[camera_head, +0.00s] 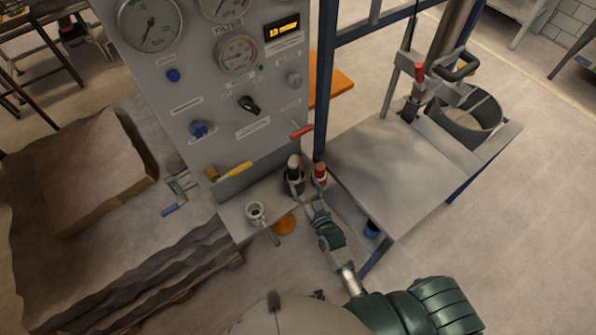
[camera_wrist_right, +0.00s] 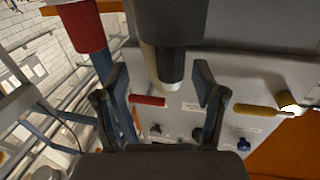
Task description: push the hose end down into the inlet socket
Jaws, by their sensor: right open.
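A dark upright fitting with a cream body (camera_head: 293,172) stands on the grey ledge under the gauge panel. It may be the hose end at the inlet socket; I cannot tell where one ends and the other begins. A round metal ring fitting with a lever (camera_head: 255,211) is farther left on the ledge. My right gripper (camera_head: 313,204) is open, just in front of the dark fitting; its fingers (camera_wrist_right: 160,80) show no grip on anything. My left gripper is out of view.
A red-topped piece (camera_head: 320,171) stands close right of the fitting, near the blue frame post. A yellow-handled tool (camera_head: 236,171) lies to the left. A grey table (camera_head: 392,165) with a bucket (camera_head: 468,120) is at right. An orange disc (camera_head: 285,224) lies below the ledge.

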